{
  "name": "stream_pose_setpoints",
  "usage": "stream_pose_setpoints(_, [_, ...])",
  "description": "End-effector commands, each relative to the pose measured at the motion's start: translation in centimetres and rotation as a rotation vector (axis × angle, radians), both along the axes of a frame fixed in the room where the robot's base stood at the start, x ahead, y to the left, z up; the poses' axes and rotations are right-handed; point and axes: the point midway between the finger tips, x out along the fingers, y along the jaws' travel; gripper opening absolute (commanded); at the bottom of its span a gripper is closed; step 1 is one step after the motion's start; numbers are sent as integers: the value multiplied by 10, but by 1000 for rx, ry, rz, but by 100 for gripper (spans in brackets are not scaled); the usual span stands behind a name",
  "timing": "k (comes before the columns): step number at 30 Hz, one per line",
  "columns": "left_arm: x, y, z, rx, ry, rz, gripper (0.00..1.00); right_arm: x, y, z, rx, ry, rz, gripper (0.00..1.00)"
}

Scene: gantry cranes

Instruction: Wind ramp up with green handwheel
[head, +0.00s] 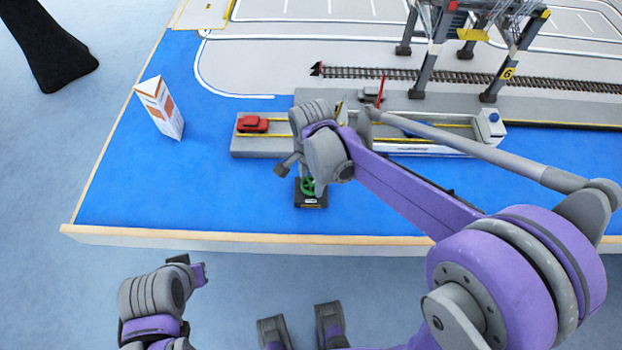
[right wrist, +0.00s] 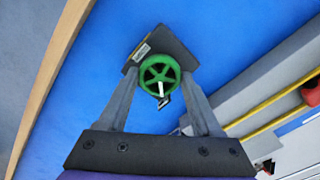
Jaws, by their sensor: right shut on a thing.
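The green handwheel (head: 307,186) stands on a small dark base (head: 311,203) on the blue surface near the table's front edge. In the right wrist view the spoked green wheel (right wrist: 159,75) lies between the two fingertips of my right gripper (right wrist: 158,80), which is shut on it. In the head view my right gripper (head: 300,180) reaches down to the wheel and partly hides it. My left gripper (head: 190,268) is low at the left, off the table's front edge; its finger gap is unclear. I cannot clearly make out the ramp; my right arm covers part of the long grey deck (head: 245,148).
A red car (head: 252,124) sits on the deck's left end. A white and orange box (head: 161,108) stands to the left. A gantry crane (head: 500,70) straddles rails (head: 450,76) at the back right. The blue surface left of the wheel is clear.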

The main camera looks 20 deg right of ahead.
Motion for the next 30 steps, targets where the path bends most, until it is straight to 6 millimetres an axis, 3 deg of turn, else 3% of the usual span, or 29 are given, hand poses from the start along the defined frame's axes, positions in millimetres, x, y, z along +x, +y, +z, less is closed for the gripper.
stream_pose_setpoints(7, [0,0,0,0,0,0,0,1,0,1,-1,-1,-2,10])
stream_pose_setpoints(8, [0,0,0,0,0,0,0,1,0,1,-1,-1,-2,72])
stream_pose_setpoints(12, [0,0,0,0,0,0,0,1,0,1,-1,-1,-1,96])
stream_pose_setpoints(23, [0,0,1,0,0,0,0,0,0,5,0,0,0,96])
stream_pose_setpoints(30, [1,0,7,0,-2,0,0,0,0,46,0,-1,0,96])
